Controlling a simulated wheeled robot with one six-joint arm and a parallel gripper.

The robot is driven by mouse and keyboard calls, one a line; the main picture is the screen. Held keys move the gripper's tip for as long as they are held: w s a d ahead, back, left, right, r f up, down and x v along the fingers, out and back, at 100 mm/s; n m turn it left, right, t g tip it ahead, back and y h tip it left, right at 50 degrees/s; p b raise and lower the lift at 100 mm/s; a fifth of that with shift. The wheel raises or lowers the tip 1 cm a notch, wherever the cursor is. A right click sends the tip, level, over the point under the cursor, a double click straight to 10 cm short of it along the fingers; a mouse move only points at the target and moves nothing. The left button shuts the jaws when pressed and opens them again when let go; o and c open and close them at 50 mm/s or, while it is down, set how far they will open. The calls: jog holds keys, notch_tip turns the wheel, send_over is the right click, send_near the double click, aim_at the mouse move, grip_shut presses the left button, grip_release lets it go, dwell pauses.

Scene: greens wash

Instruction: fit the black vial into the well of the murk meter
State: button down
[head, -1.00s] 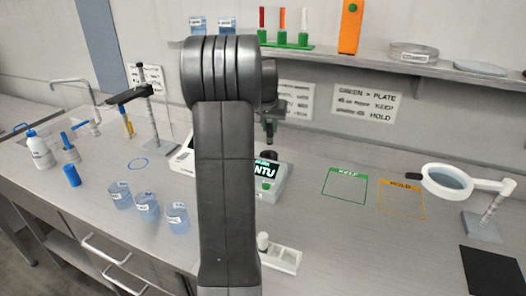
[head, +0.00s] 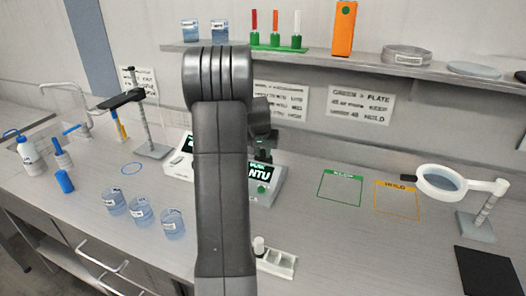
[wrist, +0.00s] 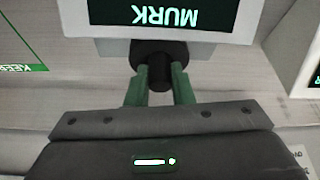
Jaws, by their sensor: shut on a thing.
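The murk meter (head: 262,190) is a pale box with a dark lit display and a green button, partly hidden behind my arm in the head view. Its MURK panel (wrist: 180,15) shows upside down at the top of the wrist view. My gripper (wrist: 160,88) has green fingers shut on the black vial (wrist: 159,76). The vial lines up over the meter's dark round well (wrist: 148,53) in that view. How deep the vial sits, if at all, I cannot tell. In the head view my gripper (head: 263,152) is low over the meter.
A white rack (head: 276,264) stands in front of the meter. Several blue-tinted beakers (head: 140,212) stand to the left. The green KEEP square (head: 340,189) and orange HOLD square (head: 397,200) are empty on the right, near a magnifier (head: 442,182).

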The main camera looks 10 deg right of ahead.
jog(key=shift+f, duration=0.1)
jog(key=c, duration=1.3)
grip_release()
jog(key=shift+r, duration=0.25)
jog(key=b+v, duration=0.1)
jog(key=v, duration=1)
jog(key=shift+s+a+r, duration=0.1)
jog(key=shift+s+r, duration=0.05)
jog(key=shift+r, duration=0.25)
jog(key=p+x, duration=0.1)
jog(key=x, duration=1.1)
jog(key=shift+s, duration=0.1)
jog(key=shift+r, duration=1.2)
